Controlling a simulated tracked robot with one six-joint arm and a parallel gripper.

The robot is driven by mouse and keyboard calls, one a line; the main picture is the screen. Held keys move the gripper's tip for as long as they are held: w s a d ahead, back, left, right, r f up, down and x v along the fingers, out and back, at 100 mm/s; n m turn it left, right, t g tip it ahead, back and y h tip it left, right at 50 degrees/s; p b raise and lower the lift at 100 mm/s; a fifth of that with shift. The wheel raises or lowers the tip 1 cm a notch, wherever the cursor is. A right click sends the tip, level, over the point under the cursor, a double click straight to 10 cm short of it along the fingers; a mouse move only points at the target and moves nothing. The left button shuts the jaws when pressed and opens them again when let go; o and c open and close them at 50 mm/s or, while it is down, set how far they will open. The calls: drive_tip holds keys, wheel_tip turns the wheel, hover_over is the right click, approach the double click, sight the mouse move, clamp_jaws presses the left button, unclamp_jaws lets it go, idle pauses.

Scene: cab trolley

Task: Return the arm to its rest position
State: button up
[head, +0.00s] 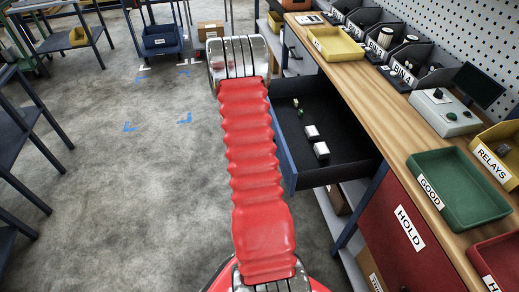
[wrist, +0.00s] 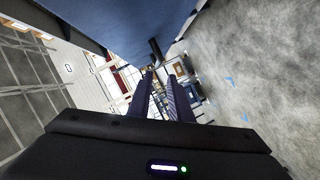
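My arm with its red ribbed sleeve reaches straight ahead up the middle of the head view, beside the bench. It ends in a metal joint, and the gripper itself is hidden beyond that in this view. In the wrist view my gripper (wrist: 160,96) shows two dark fingers with a gap between them. Background shows through the gap, and nothing is held.
An open drawer (head: 288,150) with small parts in it juts out right beside my arm. The wooden bench (head: 372,108) carries a green tray (head: 450,215), a yellow tray (head: 335,62) and bins.

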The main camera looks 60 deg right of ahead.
idle(0.5)
drive_tip(key=s+a+f+m+g+y, duration=0.25)
drive_tip(key=a+f+y, duration=0.35)
drive_tip(key=f, duration=0.5)
drive_tip(key=w+a+r+m+g+y, duration=0.1)
drive_tip(key=w+a+r+m+y, duration=0.2)
drive_tip(key=a, duration=0.5)
drive_tip(key=s+a+r+n+t+y, duration=0.1)
drive_tip(key=a+r+n+y, duration=0.1)
drive_tip(key=a+r, duration=1.2)
drive_tip(key=s+a+r+n+t+y, duration=0.1)
drive_tip(key=a+r+n, duration=0.3)
drive_tip(key=a+r, duration=1)
wheel_tip(320, 180, up, 7)
drive_tip(key=shift+s+r+y, duration=0.15)
drive_tip(key=shift+s+y, duration=0.25)
drive_tip(key=shift+y, duration=0.5)
drive_tip(key=shift+n, duration=0.25)
